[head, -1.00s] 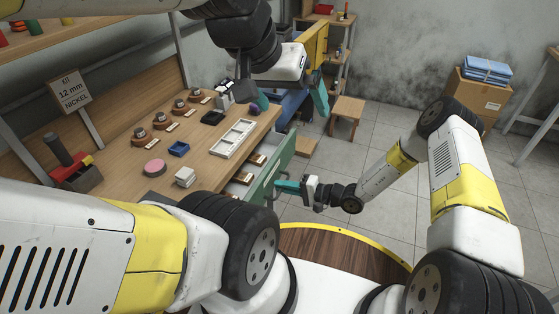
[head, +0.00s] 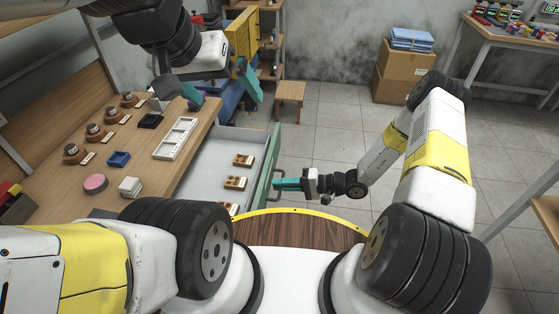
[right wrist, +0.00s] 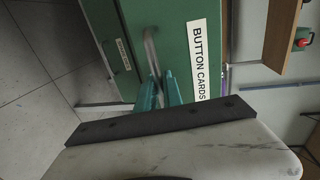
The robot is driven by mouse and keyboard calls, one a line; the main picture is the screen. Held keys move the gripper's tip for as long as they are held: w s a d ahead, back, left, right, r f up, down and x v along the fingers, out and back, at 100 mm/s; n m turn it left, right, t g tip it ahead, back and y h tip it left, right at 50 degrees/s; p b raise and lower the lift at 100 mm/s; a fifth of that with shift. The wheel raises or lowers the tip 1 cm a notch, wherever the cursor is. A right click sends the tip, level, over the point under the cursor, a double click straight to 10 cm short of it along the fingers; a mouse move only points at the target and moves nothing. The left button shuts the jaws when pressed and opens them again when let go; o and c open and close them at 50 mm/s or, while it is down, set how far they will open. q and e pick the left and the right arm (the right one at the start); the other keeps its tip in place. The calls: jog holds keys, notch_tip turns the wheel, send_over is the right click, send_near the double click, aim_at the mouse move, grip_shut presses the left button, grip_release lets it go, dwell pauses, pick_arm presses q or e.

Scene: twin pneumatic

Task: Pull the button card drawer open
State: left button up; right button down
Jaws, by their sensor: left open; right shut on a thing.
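The button card drawer (head: 205,178) is pulled out from under the workbench top, with several brown cards (head: 236,183) lying in its grey tray. Its green front (head: 264,172) faces right in the head view. In the right wrist view the front bears a "BUTTON CARDS" label (right wrist: 204,60). My right gripper (head: 280,184) is shut on the metal drawer handle (right wrist: 151,48), its teal fingers (right wrist: 161,92) around the bar. My left gripper (head: 222,88) is open and empty above the far end of the bench, away from the drawer.
The workbench top (head: 135,160) holds a white tray (head: 176,139), blue box (head: 119,159), pink disc (head: 96,183) and several brown spools. A wooden stool (head: 290,95) and cardboard boxes (head: 402,75) stand behind. The tiled floor right of the drawer is clear.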

jog(key=c, duration=1.5)
grip_release()
jog(key=v, duration=0.7)
jog(key=shift+d, duration=0.45)
jog(key=shift+s+r, duration=0.1)
jog(key=shift+r, duration=0.05)
